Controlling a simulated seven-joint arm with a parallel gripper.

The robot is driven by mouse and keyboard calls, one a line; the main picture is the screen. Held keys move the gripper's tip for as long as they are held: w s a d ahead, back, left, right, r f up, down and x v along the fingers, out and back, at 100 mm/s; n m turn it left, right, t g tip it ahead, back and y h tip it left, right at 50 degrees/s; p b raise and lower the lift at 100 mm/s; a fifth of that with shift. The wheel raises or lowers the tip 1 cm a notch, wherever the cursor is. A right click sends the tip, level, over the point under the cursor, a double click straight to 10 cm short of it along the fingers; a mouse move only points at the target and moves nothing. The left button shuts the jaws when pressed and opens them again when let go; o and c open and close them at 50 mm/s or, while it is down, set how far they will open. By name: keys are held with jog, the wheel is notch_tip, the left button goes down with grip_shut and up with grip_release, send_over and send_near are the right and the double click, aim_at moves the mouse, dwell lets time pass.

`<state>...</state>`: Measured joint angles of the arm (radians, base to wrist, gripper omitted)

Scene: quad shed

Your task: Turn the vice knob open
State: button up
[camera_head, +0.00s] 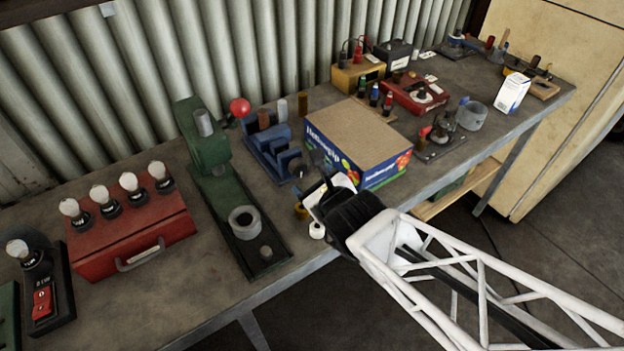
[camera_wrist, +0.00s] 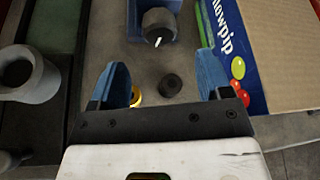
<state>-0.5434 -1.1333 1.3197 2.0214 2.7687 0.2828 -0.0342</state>
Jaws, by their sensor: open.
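The blue vice (camera_head: 268,145) stands on the bench between the green press and the cardboard box. Its dark grey knob (camera_wrist: 160,26) faces my gripper at the top middle of the wrist view, with a white mark on its face. The blue vice body (camera_wrist: 132,22) shows beside it. My gripper (camera_wrist: 163,82) is open, with two blue fingers spread and nothing held between them. The knob lies ahead of the fingertips, apart from them. In the head view my gripper (camera_head: 314,192) is at the bench's front edge, and partly hides the area before the vice.
A cardboard box (camera_head: 358,135) stands close to the right of the vice. A small dark round piece (camera_wrist: 171,84) and a yellow ring (camera_wrist: 137,94) lie below the fingers.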

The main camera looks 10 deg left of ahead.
jog(key=shift+s+r, duration=0.1)
jog(key=shift+r, duration=0.15)
jog(key=shift+s+d+r+m+g+h, duration=0.1)
jog(key=shift+s+r+m+g+h, duration=0.15)
jog(key=shift+r+g, duration=0.55)
jog(key=shift+s+r+m+g+h, duration=0.2)
jog(key=shift+r+g, duration=0.3)
jog(key=shift+r, duration=0.6)
jog(key=shift+w+r, duration=0.1)
jog(key=shift+w, duration=0.05)
jog(key=shift+w+m+g+h, duration=0.25)
jog(key=shift+w+m+g, duration=0.15)
jog(key=shift+m+g, duration=0.1)
jog(key=shift+w+f+m+g+h, duration=0.25)
jog(key=shift+w+f+g+h, duration=0.15)
jog(key=shift+w+f+g, duration=0.15)
jog(key=shift+w, duration=0.1)
